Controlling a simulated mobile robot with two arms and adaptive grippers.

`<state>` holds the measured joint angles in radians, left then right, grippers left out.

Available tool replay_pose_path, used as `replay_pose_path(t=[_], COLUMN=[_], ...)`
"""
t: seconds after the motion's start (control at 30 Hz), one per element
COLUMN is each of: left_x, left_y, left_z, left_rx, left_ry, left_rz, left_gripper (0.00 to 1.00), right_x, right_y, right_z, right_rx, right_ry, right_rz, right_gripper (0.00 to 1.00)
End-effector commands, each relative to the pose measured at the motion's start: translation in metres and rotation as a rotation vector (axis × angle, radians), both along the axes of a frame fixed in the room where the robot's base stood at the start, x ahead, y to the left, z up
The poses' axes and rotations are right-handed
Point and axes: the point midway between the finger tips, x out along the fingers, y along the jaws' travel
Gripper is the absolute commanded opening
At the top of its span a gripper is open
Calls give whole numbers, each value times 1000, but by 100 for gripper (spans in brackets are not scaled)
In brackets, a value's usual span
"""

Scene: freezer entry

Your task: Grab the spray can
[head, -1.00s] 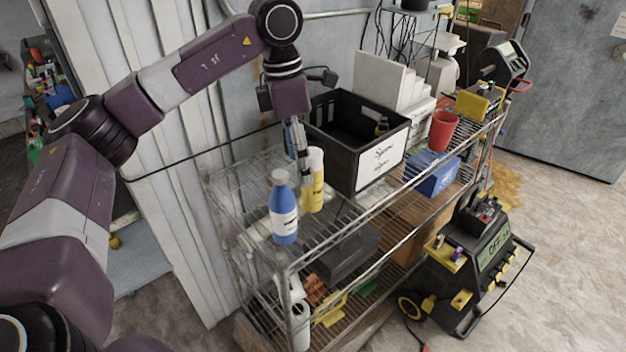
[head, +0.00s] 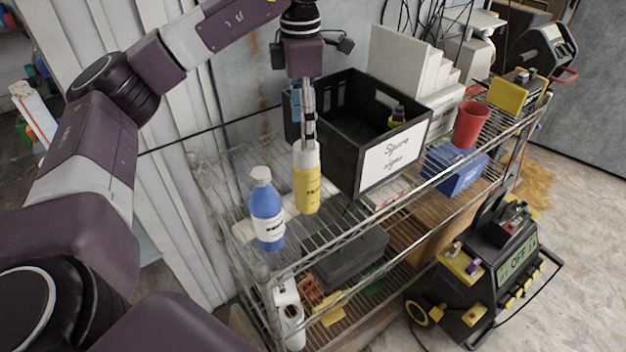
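A yellow can with a white top (head: 307,186), which looks like the spray can, stands upright by the front of the wire shelf's top level. A blue bottle with a white cap and label (head: 267,212) stands to its left. My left gripper (head: 309,136) points down at the yellow can's white top, its fingers overlapping it in the picture. The fingers are seen nearly edge-on, so I cannot tell whether they are open or closed on the can. My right gripper is not in view.
A black "Spare signs" crate (head: 345,150) stands close to the right of my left gripper. Farther right are a red cup (head: 471,124) and a blue box (head: 456,172). A dark case (head: 345,256) lies on the lower shelf. A wheeled machine (head: 492,275) stands on the floor at right.

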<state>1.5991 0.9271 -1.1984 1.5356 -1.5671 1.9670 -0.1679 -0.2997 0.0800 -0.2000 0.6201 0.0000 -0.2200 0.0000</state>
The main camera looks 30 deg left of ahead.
Motion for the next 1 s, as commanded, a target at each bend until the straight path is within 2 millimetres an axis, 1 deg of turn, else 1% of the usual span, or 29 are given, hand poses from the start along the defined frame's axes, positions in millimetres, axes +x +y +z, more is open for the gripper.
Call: replay_pose_path(t=[0.03,0.1,0.3,0.43,0.57,0.67,0.87,1.0], left_x=[0,0,0,0,0,0,-1,-2], left_y=[0,0,0,0,0,0,-2,-5], left_z=[-10,-19,-44,-54,-59,-67,-88,-109], left_rx=[0,-1,-1,-1,0,0,0,1], left_ry=[0,-1,-1,-1,0,1,3,4], left_rz=[0,0,0,0,0,1,0,0], left_gripper=[63,63,63,63,63,63,63,63], right_x=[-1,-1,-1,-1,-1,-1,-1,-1], right_y=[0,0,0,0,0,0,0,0], right_z=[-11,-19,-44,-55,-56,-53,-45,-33], right_rx=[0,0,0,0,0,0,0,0], right_ry=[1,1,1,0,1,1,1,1], right_rz=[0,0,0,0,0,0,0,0], right_gripper=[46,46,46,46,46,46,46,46])
